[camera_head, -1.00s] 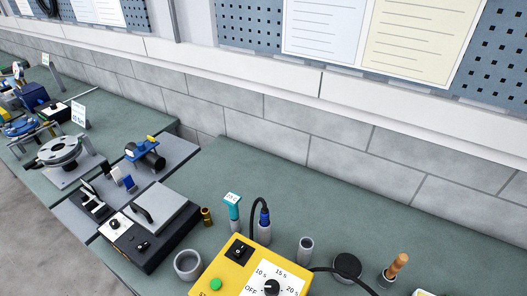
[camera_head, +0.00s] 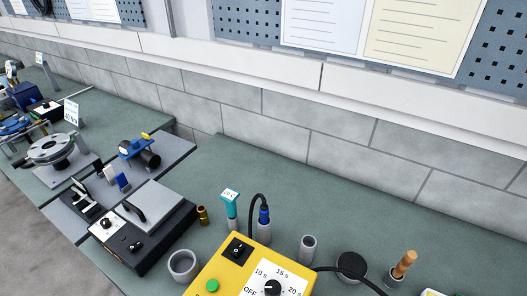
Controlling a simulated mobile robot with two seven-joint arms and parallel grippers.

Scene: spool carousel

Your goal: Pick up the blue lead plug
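The blue lead plug (camera_head: 264,215) stands upright in a grey cylindrical holder (camera_head: 264,232), just behind the yellow timer box. A black cable loops up from its top and bends down to the left behind the box. Neither of my grippers shows in the head view.
The yellow box (camera_head: 222,273) with a dial and switch is at the bottom centre. A teal-topped tool (camera_head: 230,203) stands close left of the plug. An empty grey holder (camera_head: 307,245), a black round piece (camera_head: 351,265) and a wooden handle (camera_head: 404,263) are to the right. Bench behind is clear.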

